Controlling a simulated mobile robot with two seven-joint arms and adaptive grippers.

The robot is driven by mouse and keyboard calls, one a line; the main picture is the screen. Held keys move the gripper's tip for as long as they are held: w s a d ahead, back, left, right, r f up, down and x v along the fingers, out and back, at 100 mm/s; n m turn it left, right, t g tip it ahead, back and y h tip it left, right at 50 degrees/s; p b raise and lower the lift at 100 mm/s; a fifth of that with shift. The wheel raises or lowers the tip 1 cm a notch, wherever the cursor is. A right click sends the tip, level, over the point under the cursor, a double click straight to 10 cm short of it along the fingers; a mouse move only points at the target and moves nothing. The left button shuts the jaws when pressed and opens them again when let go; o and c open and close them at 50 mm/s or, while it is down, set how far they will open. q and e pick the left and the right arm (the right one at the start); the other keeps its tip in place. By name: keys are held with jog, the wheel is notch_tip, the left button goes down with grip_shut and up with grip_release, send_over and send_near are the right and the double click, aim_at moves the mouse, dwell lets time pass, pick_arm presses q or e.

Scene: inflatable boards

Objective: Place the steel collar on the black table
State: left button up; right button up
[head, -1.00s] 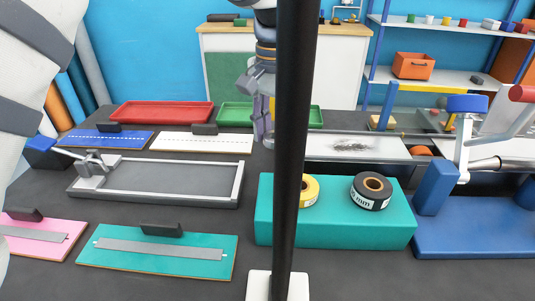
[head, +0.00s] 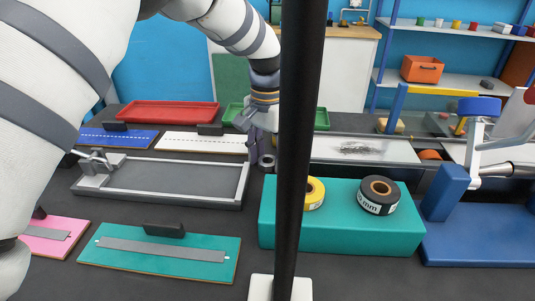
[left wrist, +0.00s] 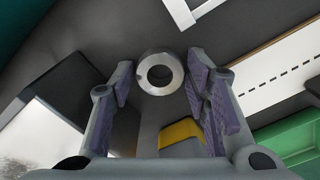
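The steel collar (left wrist: 160,74) is a short shiny ring. In the left wrist view it lies between the fingertips of my left gripper (left wrist: 160,80), with a narrow gap on each side. The fingers are open. In the head view the collar (head: 267,160) shows partly beside my left gripper (head: 256,152), low over the black table (head: 150,209). It appears to rest on the tabletop, left of the black post. My right gripper is out of view.
A teal block (head: 340,235) with yellow tape (head: 314,192) and black tape (head: 380,195) stands to the right. A grey frame (head: 160,202), white board (head: 200,144), red tray (head: 168,112) and green tray (head: 322,118) surround the spot. A black post (head: 296,130) blocks part of the view.

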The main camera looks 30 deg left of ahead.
pick_arm(q)
jog(key=shift+o, duration=0.2)
notch_tip(320, 180, up, 12)
jog(key=shift+r, duration=0.2)
dwell(0.5)
